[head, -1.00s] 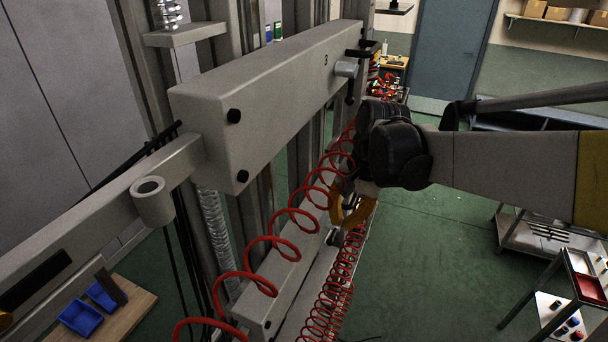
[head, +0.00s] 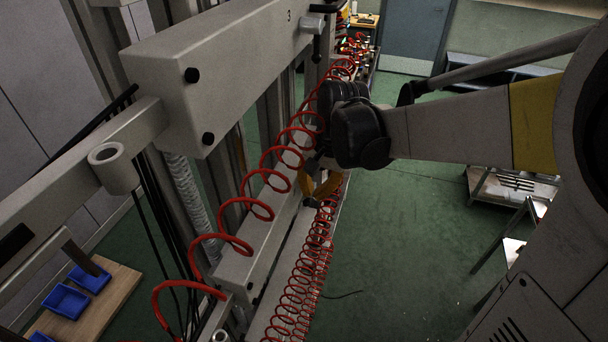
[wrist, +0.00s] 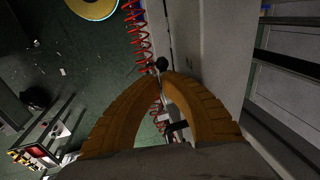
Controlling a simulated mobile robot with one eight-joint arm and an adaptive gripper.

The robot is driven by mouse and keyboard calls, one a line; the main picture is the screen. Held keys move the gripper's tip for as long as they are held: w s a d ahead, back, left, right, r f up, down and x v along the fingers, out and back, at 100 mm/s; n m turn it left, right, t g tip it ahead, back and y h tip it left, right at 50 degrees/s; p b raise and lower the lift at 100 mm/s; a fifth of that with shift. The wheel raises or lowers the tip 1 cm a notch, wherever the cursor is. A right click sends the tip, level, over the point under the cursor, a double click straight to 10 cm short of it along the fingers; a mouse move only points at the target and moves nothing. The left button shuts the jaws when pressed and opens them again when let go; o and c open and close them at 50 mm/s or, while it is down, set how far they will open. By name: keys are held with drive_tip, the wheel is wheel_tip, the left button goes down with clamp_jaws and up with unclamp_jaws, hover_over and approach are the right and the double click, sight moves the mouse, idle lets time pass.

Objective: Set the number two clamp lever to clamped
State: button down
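My gripper (head: 320,188) has orange-yellow fingers and hangs beside the pale machine frame, near the red coiled hoses. In the wrist view its fingers (wrist: 164,78) curve together and their tips appear to meet. A black ball knob (wrist: 161,64) shows just beyond the tips; I cannot tell whether they touch it. No number two label is readable, so I cannot tell whether this knob belongs to the number two clamp lever. A black-handled clamp part (head: 317,46) sits at the far end of the beam (head: 225,60) marked 3.
Red coiled hoses (head: 272,210) run along the frame close to my gripper. A pale lower rail (head: 245,265) lies beneath. Blue bins (head: 66,299) stand on a wooden board at lower left. A metal cart (head: 510,188) stands at right. Green floor (head: 420,240) is clear between.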

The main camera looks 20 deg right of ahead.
drive_tip(key=shift+s+f+t+h+b, duration=0.15)
drive_tip(key=shift+f+t+h+b, duration=0.1)
drive_tip(key=shift+t+h+b, duration=0.35)
drive_tip(key=f+t+h+b, duration=0.1)
drive_tip(key=t+h+b, duration=0.1)
drive_tip(key=b, duration=0.3)
drive_tip(key=f+n+t+h+b, duration=0.1)
drive_tip(key=f+t+h+b, duration=0.1)
drive_tip(key=t+b, duration=0.3)
drive_tip(key=f+t+h+b, duration=0.1)
drive_tip(key=t+h+b, duration=0.1)
drive_tip(key=t+b, duration=0.2)
drive_tip(key=shift+w+d+f+n+h+b, duration=0.25)
drive_tip(key=shift+w+n+h+b, duration=0.15)
drive_tip(key=shift+b, duration=0.8)
drive_tip(key=shift+w+d+b, duration=0.1)
drive_tip(key=shift+w+b, duration=0.1)
drive_tip(key=shift+b, duration=0.1)
idle(0.7)
drive_tip(key=shift+s, duration=0.1)
